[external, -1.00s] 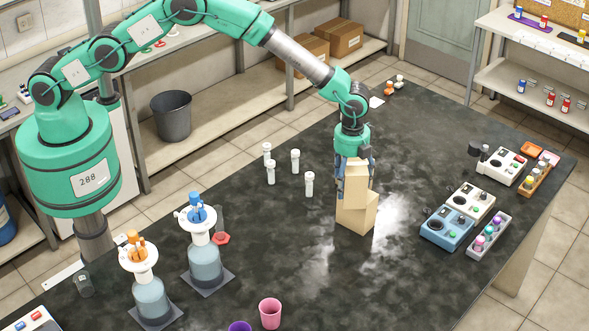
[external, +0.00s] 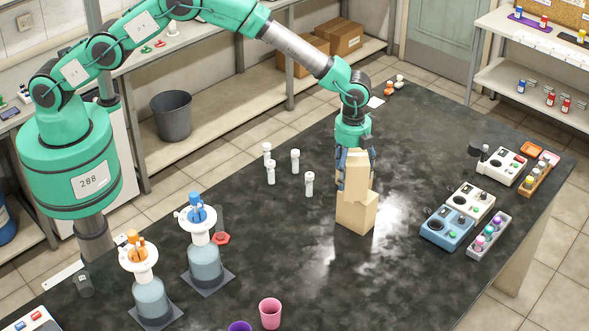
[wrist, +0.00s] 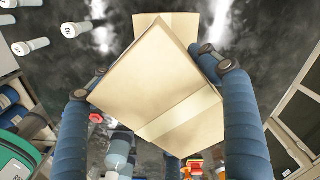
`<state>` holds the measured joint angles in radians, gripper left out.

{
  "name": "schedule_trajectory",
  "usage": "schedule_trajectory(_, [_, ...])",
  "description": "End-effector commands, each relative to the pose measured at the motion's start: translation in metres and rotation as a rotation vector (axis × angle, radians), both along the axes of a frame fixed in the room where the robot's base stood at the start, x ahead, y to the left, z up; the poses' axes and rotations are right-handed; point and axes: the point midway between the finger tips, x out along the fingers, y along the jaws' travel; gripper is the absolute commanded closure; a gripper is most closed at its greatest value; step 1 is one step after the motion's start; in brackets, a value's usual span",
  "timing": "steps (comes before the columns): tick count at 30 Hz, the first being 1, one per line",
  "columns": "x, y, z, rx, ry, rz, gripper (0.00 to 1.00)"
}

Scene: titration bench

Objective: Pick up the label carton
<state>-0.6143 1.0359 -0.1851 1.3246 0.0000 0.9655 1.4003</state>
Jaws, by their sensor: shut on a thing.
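A tan carton (external: 357,172), which I take as the label carton, is between the fingers of my gripper (external: 356,165). In the wrist view this carton (wrist: 160,75) fills the middle, turned at an angle, with a pale tape strip across it. The two blue fingers are on either side of it, shut on it. A second tan carton (external: 357,214) stands on the dark bench right below; part of it shows behind the held one in the wrist view (wrist: 182,22). I cannot tell whether the two cartons still touch.
Several white capped vials (external: 295,160) stand left of the cartons. Instruments (external: 447,228) and a grey vial rack (external: 489,236) are to the right. Two dispenser bottles (external: 205,262) and a pink cup (external: 270,313) are at the front. The bench (external: 300,235) between is clear.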

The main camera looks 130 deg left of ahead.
Motion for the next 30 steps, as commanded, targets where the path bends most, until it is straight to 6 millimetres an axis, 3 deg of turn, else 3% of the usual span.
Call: schedule_trajectory(30, [-0.11,-0.075,0.015,0.0,0.0,0.0,0.58])
